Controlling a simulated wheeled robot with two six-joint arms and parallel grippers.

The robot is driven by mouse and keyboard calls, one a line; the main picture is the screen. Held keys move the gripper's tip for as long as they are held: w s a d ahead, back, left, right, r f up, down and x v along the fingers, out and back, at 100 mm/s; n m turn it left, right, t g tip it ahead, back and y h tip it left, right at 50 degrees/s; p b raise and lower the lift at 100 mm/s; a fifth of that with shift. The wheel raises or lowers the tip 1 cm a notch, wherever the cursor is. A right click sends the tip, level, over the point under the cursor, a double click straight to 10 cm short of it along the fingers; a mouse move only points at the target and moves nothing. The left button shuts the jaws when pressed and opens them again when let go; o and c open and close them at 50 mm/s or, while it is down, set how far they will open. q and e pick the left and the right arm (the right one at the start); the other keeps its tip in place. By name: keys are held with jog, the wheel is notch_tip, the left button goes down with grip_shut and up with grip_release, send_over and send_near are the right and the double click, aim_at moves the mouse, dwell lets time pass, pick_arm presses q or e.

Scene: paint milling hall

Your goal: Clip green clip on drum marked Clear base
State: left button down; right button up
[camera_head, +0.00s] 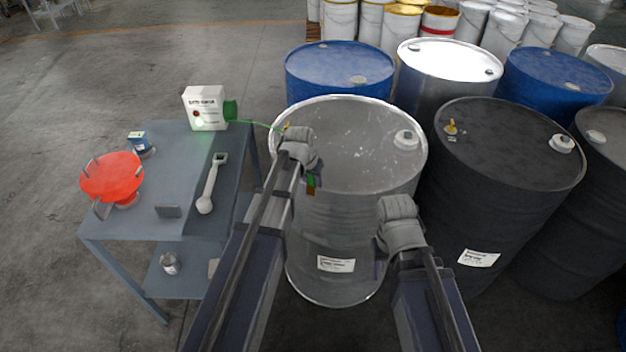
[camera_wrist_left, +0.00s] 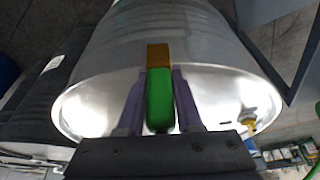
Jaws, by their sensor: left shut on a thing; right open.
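The green clip (camera_head: 311,181) has a copper-brown end, and my left gripper (camera_head: 309,172) is shut on it. The left wrist view shows the clip (camera_wrist_left: 159,100) between both fingers (camera_wrist_left: 155,100), its copper end toward the drum wall. The grey drum (camera_head: 350,215) stands upright in the middle, its pale label (camera_head: 336,264) too small to read. It also fills the left wrist view (camera_wrist_left: 175,30). The clip is in front of the drum near its top rim; I cannot tell whether they touch. My right gripper (camera_head: 398,212) is open and empty before the drum's right side.
Black drums (camera_head: 510,140) stand close at right, blue drums (camera_head: 339,68) behind.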

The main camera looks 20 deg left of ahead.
pick_arm(q)
jog(key=shift+c, duration=2.4)
grip_release()
jog(key=p+v, duration=0.7)
jog(key=shift+r, duration=0.4)
jog(key=shift+s, duration=0.1)
jog(key=s+d+f+n+g, duration=0.1)
jog(key=s+d+n+g, duration=0.15)
jog(key=s, duration=1.35)
jog(key=s+d+m+g+y, duration=0.2)
jog(key=s+d+m, duration=0.2)
jog(key=d, duration=0.7)
jog(key=shift+s, duration=0.75)
